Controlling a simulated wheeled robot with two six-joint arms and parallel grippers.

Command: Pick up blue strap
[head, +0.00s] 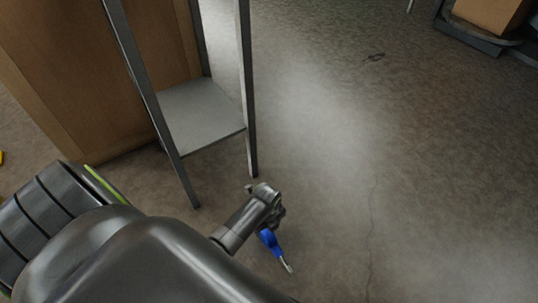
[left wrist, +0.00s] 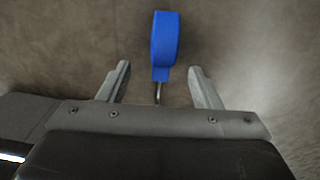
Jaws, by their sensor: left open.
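The blue strap (head: 269,239) lies low over the grey floor in the head view, just below my left gripper (head: 275,213). A thin metal end sticks out of it toward the lower right. In the left wrist view the blue strap (left wrist: 164,42) is a rounded blue loop just beyond the fingertips, and its metal end reaches back between the fingers. My left gripper (left wrist: 160,76) is open, with one finger on each side of the metal end and a gap to both. The head view hides part of the strap behind the gripper. My right gripper is not in view.
A metal-legged stand with a grey lower shelf (head: 200,112) is just behind the left gripper. A brown box (head: 492,14) is at the top right. The floor (head: 400,190) to the right is clear.

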